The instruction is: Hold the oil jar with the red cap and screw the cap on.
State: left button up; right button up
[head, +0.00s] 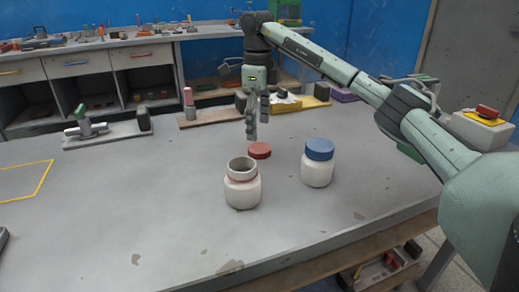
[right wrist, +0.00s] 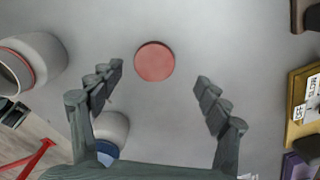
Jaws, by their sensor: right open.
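The oil jar (head: 242,190) is white with a red ring at its neck. It stands upright and uncapped on the bench, and shows at the left of the right wrist view (right wrist: 48,58). The red cap (head: 260,150) lies flat on the bench just behind it, apart from it. In the right wrist view the cap (right wrist: 155,61) lies beyond the fingertips, between their lines. My right gripper (head: 257,130) points down above and slightly behind the cap, open and empty; its fingers (right wrist: 160,80) are spread wider than the cap. My left gripper is not in view.
A white jar with a blue cap (head: 319,150) stands right of the oil jar. A clamp-like fixture (head: 85,127) and a yellow outlined area (head: 25,180) are at left. Blocks and trays (head: 300,104) line the back. The bench front is clear.

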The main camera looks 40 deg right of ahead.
aim_at(259, 147)
jog(key=shift+s+a+f, duration=0.1)
jog(key=shift+s+f, duration=0.1)
jog(key=shift+f, duration=1.1)
jog(key=shift+s+a+f, duration=0.1)
jog(key=shift+s+f, duration=0.1)
jog(key=shift+f, duration=1.1)
jog(key=c, duration=0.8)
